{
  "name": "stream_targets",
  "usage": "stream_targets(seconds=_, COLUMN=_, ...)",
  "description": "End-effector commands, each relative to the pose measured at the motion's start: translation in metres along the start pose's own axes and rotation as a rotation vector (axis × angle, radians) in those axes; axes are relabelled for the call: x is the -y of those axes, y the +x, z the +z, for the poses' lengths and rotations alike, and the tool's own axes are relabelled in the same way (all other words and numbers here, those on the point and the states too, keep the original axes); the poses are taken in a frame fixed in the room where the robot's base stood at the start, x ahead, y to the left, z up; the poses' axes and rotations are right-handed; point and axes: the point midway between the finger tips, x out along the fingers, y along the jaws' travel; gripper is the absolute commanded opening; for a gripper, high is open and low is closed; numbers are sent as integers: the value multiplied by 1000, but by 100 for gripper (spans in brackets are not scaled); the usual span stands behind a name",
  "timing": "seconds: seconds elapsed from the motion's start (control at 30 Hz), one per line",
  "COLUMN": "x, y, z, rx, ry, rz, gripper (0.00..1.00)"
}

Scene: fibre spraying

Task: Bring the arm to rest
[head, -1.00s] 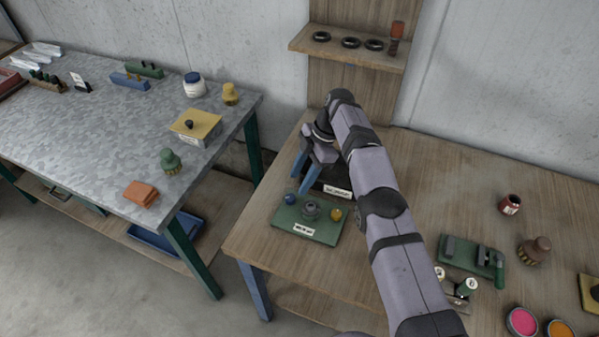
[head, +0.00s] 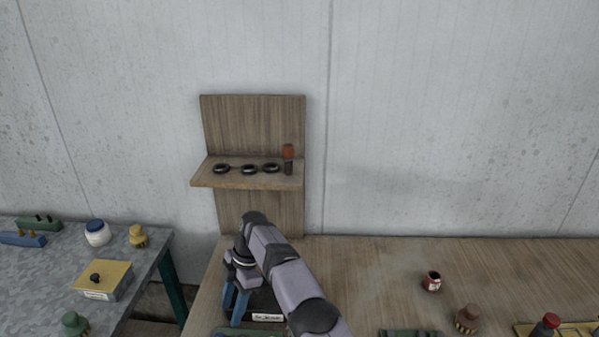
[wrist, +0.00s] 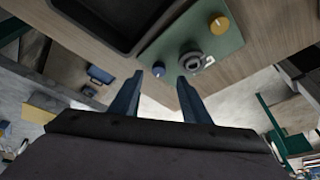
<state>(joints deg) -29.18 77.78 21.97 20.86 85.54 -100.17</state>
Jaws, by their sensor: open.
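My gripper (head: 236,308) hangs from my raised, bent arm over the left end of the wooden bench (head: 375,275). Its two blue fingers point down, apart, with nothing between them. A black tray with a white label (head: 267,318) is just right of the fingers in the head view. In the wrist view my gripper (wrist: 160,78) shows open and empty. A green board (wrist: 228,42) with a blue knob, a grey ring-shaped part and a yellow knob lies beyond the fingertips, beside the black tray (wrist: 160,8).
A wall shelf (head: 245,183) with black rings and a red-topped item stands behind my arm. A grey metal table (head: 40,285) with jars and a yellow-lidded box (head: 108,275) is left, across a gap.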

Motion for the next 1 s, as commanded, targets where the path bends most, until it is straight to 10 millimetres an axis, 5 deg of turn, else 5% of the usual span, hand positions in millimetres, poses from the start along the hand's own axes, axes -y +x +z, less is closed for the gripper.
stream_targets(seconds=0.27, x=24, y=-54, z=51, rx=62, ry=413, rz=54, gripper=43)
stream_targets(seconds=0.47, x=66, y=-89, z=86, rx=106, ry=750, rz=105, gripper=43)
stream_targets(seconds=0.73, x=150, y=-118, z=120, rx=150, ry=1187, rz=184, gripper=43)
stream_targets(seconds=1.0, x=254, y=-122, z=135, rx=176, ry=1603, rz=277, gripper=43)
